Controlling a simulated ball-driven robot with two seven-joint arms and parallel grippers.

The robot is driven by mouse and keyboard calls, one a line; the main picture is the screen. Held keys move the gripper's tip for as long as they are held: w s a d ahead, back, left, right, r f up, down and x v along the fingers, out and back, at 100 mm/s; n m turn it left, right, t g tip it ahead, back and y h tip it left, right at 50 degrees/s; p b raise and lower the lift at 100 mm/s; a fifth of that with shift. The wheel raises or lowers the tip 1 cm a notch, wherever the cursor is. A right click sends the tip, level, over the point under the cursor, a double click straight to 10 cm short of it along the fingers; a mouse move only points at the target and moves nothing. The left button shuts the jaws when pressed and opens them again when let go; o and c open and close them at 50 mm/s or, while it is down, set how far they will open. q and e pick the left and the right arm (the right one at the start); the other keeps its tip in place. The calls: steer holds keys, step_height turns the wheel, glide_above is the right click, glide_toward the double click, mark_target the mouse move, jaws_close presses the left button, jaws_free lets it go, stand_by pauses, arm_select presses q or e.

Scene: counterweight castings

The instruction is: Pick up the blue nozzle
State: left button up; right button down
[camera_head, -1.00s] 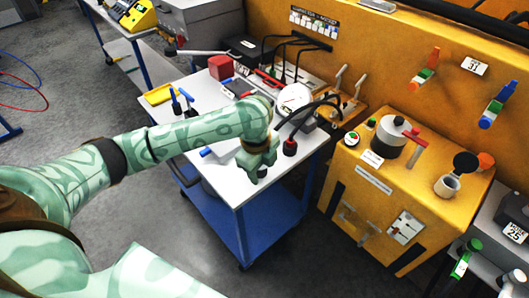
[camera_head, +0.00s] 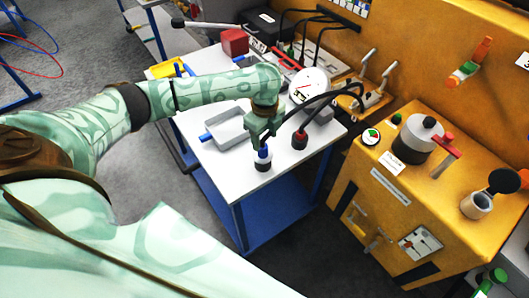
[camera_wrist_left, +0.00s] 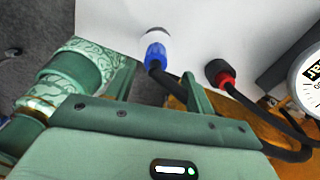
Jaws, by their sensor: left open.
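The blue nozzle (camera_head: 263,155) stands on the white cart top near its front corner, with a blue collar and a dark base. In the left wrist view the blue nozzle (camera_wrist_left: 154,52) has a pale end and a dark hose, and it appears between the finger directions, beyond the tips. My left gripper (camera_head: 263,137) is open and empty, pointing down just above the nozzle. Its two fingers also show in the left wrist view (camera_wrist_left: 158,78). I cannot tell the exact height gap. My right gripper is out of view.
A red-collared nozzle (camera_head: 299,139) with a black hose stands close to the right. A round gauge (camera_head: 309,88) is behind it. A grey tray (camera_head: 226,131) with a blue handle lies to the left. A yellow cabinet (camera_head: 400,195) stands right of the cart (camera_head: 205,165).

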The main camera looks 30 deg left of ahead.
mark_target(263, 145)
arm_select(q)
steer(key=shift+s+a+f, duration=0.1)
steer(key=shift+s+f, duration=0.3)
steer(key=shift+f, duration=0.2)
step_height(263, 145, down, 4)
steer(key=shift+w+f+b, duration=0.1)
steer(key=shift+w+b, duration=0.05)
steer(key=shift+b, duration=0.8)
steer(key=shift+r, duration=0.2)
steer(key=shift+c, duration=0.8)
jaws_close()
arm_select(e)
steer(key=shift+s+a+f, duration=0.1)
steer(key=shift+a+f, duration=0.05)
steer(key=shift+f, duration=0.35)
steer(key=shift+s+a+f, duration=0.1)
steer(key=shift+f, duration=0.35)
